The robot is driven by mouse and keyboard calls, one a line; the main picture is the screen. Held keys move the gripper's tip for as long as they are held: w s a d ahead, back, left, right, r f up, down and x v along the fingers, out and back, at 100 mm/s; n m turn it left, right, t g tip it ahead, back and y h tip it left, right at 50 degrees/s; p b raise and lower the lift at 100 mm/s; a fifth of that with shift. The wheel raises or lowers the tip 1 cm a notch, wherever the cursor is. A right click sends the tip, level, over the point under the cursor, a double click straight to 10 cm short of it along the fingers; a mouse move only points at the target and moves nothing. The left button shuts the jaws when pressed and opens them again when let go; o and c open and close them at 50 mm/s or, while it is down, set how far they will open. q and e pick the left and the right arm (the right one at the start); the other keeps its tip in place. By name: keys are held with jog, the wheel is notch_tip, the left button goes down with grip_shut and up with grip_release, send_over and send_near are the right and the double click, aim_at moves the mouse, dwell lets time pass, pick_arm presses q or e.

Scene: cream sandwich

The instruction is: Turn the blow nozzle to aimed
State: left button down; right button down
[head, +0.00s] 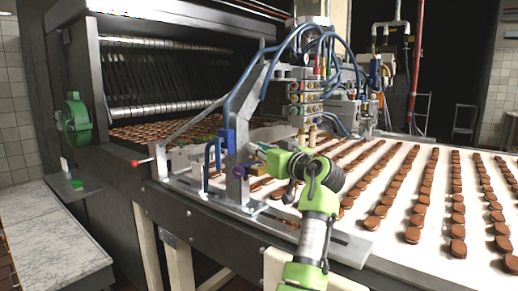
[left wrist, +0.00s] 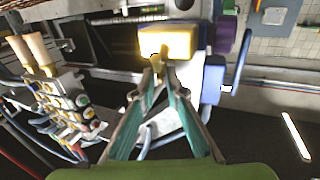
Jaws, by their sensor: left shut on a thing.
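My left gripper (head: 258,152) reaches in from the bottom middle of the head view to the metal bracket at the belt's near side. In the left wrist view its two teal-grey fingers (left wrist: 160,66) come together at a small dark part under a bright yellow block (left wrist: 168,42), which I take to be the blow nozzle. The fingers are shut on it. Its tip and the direction it points are hidden or too small to tell. My right gripper is in neither view.
A purple knob (head: 239,172) and blue handle (head: 213,158) sit close beside the gripper. A valve block (head: 305,93) with coloured buttons and blue hoses stands above the belt. Rows of brown biscuits lie on the white belt (head: 400,185). A marble-topped table (head: 45,225) is at left.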

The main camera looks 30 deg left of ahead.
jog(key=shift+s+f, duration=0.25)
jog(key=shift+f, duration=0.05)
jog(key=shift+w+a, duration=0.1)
pick_arm(q)
jog(key=c, duration=2.2)
grip_release()
jog(key=shift+c, duration=0.2)
jog(key=shift+w, duration=0.1)
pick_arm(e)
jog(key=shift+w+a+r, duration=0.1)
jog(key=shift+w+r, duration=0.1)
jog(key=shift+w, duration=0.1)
